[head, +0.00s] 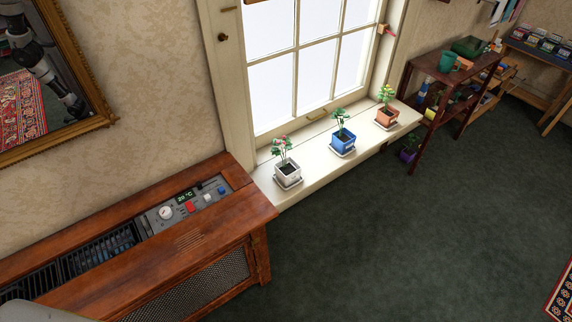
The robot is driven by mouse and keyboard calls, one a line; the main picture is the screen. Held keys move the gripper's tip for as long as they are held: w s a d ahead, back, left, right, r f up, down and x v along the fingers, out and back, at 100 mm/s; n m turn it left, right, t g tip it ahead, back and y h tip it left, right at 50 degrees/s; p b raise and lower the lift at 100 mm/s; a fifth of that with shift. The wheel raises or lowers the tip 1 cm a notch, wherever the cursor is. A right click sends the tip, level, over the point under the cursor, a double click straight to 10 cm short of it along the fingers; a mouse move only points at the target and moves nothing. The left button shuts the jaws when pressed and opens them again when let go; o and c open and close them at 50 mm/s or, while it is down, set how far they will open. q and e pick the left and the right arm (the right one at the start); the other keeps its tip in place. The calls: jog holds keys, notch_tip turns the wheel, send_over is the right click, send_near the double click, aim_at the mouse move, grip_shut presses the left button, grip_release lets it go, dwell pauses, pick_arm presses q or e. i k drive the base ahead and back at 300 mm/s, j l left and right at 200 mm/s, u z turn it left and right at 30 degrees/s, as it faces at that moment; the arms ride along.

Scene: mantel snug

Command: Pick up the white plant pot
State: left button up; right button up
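The white plant pot (288,174) stands upright on a saucer at the left end of the white windowsill (325,172). It holds a small plant with red flowers (281,146). A blue pot (342,143) and a terracotta pot (387,117) stand farther right along the same sill, apart from it. Neither of my grippers shows in the head view. A grey rounded shape at the bottom left corner may be part of my own body.
A wooden heater cabinet (215,232) with a control panel (188,206) stands left of the sill. A wooden shelf (455,75) with pots stands at the right, beside a purple pot (408,155) on the floor. The green carpet (400,240) before the sill is clear.

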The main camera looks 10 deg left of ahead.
aim_at(288, 170)
jog(key=i+l+u, duration=0.2)
jog(key=i+l, duration=0.55)
